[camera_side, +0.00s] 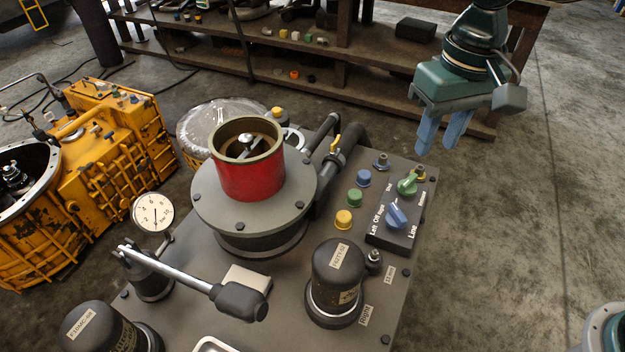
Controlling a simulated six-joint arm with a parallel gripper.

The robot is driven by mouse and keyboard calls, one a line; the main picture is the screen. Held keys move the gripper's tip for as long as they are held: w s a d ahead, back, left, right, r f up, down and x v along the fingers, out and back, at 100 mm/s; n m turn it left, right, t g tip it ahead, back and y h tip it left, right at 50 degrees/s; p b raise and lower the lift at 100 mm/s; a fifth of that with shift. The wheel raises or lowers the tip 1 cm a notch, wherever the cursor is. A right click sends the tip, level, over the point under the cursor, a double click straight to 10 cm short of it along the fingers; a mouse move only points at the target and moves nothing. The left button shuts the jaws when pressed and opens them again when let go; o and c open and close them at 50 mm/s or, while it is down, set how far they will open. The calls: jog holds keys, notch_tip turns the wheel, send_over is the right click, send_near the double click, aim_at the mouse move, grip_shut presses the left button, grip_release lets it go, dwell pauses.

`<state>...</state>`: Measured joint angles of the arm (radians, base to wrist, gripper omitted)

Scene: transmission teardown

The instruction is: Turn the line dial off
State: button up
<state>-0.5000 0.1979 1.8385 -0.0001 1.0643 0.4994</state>
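The line dial is a blue knob (396,216) on a dark control box (408,235) at the right of the grey test bench, beside the printed word "Line". Its pointer tilts toward the upper left, though the exact setting is hard to read. A green knob (408,184) sits just behind it on the same box. My gripper (440,150) hangs in the air at the upper right, above and behind the dial and well apart from it. Its two blue fingers point down with a narrow gap between them and nothing visible in it.
A red cylinder (250,170) stands on the bench. Blue and yellow caps (344,219) lie left of the control box. A black cylinder (336,283) stands in front. A lever (190,280) crosses the left side. The floor right of the bench is clear.

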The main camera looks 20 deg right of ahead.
aim_at(399, 211)
jog(key=shift+w+a+f, duration=0.2)
jog(key=shift+a+f, duration=0.25)
jog(key=shift+a, duration=0.2)
jog(key=shift+w+a+f, duration=0.15)
jog(key=shift+a+f, duration=0.3)
jog(key=shift+a, duration=0.15)
jog(key=shift+f, duration=0.15)
notch_tip(399, 211, down, 14)
jog(key=shift+r, duration=0.25)
grip_shut()
